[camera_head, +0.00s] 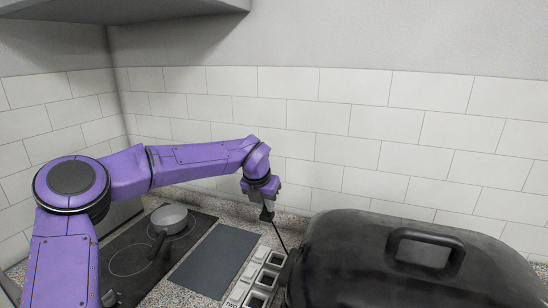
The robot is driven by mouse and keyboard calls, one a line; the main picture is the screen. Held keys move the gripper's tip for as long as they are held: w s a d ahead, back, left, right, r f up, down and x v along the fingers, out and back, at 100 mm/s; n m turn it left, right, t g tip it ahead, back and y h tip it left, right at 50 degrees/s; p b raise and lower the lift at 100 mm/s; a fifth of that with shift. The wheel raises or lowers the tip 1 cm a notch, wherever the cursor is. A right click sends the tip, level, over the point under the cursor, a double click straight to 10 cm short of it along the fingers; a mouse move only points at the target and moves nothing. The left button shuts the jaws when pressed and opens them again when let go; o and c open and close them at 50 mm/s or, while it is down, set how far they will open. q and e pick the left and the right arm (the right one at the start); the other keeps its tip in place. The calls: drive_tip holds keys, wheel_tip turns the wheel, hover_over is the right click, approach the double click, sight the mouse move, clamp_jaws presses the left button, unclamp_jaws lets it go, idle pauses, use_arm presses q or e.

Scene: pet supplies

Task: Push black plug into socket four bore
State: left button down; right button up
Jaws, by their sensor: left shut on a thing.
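My left gripper (266,214) points down above the counter near the back of the socket block. It is shut on a thin black piece (280,238) that slants down and right from the fingers, which I take to be the black plug. Its lower end is close to the block's far end; I cannot tell whether it touches or enters an opening. The socket block (247,286) is pale, with several square dark openings in a row. A label reading "TWO" shows at its near end; the number four is not readable. My right gripper is not in view.
A large black rounded case (335,245) with a top handle stands right beside the block, crowding that side. A dark flat mat (215,260) lies left of the block. Further left, a grey pan (170,218) sits on a black cooktop (125,262). A tiled wall closes the back.

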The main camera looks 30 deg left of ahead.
use_arm(q)
drive_tip(key=d+f+b, duration=0.1)
drive_tip(key=f, duration=0.3)
drive_tip(key=d+f+b, duration=0.1)
drive_tip(key=f+b, duration=0.1)
drive_tip(key=f, duration=0.3)
drive_tip(key=d+f+b, duration=0.1)
drive_tip(key=f, duration=0.3)
drive_tip(key=shift+w+d+f, duration=0.15)
drive_tip(key=shift+w+f, duration=0.05)
drive_tip(key=shift+f, duration=0.1)
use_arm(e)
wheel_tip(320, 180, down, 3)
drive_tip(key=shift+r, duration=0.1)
use_arm(q)
drive_tip(key=shift+f+b, duration=1.35)
drive_tip(key=shift+f, duration=0.15)
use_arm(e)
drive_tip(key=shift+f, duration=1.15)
use_arm(q)
drive_tip(key=shift+s, duration=0.1)
drive_tip(key=c, duration=1)
unclamp_jaws()
